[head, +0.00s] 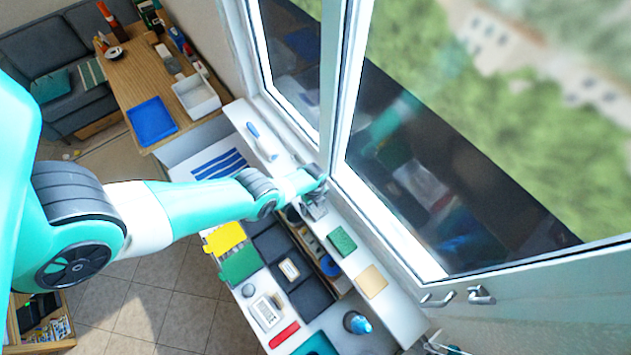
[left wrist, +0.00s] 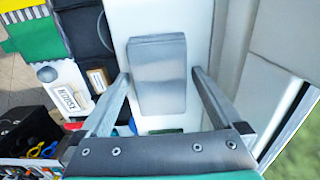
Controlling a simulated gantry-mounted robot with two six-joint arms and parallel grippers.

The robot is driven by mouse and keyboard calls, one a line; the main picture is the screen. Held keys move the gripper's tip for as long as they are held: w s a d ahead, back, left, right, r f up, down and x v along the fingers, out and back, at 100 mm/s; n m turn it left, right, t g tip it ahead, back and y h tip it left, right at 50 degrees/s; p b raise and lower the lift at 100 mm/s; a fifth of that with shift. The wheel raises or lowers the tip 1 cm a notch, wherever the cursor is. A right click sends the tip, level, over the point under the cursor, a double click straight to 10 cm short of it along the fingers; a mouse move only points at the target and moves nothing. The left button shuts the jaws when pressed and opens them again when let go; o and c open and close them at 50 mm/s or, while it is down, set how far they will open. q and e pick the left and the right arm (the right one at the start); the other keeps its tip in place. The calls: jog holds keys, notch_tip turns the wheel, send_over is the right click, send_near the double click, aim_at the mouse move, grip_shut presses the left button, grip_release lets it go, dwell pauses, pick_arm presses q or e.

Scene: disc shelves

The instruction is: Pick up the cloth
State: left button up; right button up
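A grey, flat, block-like piece (left wrist: 158,75) lies on the white sill in the left wrist view. It may be a folded cloth, but I cannot tell for sure. My left gripper (left wrist: 160,82) is open, with one finger on each side of this piece. I see no clear contact. In the head view my left gripper (head: 316,205) is over the sill by the window and hides most of the piece. A tan flat square (head: 372,281) and a green pad (head: 342,241) lie farther along the sill. My right gripper is not in view.
The window frame (head: 340,130) stands close beside my left gripper. Yellow (head: 225,238) and green (head: 241,265) pieces lie on the counter's left side, near dark panels and a white device (head: 265,312). A blue-striped towel (head: 220,164) lies behind my left arm.

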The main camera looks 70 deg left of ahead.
pick_arm(q)
jog(key=c, duration=1.1)
jog(key=shift+c, duration=0.2)
jog(key=shift+r, duration=0.15)
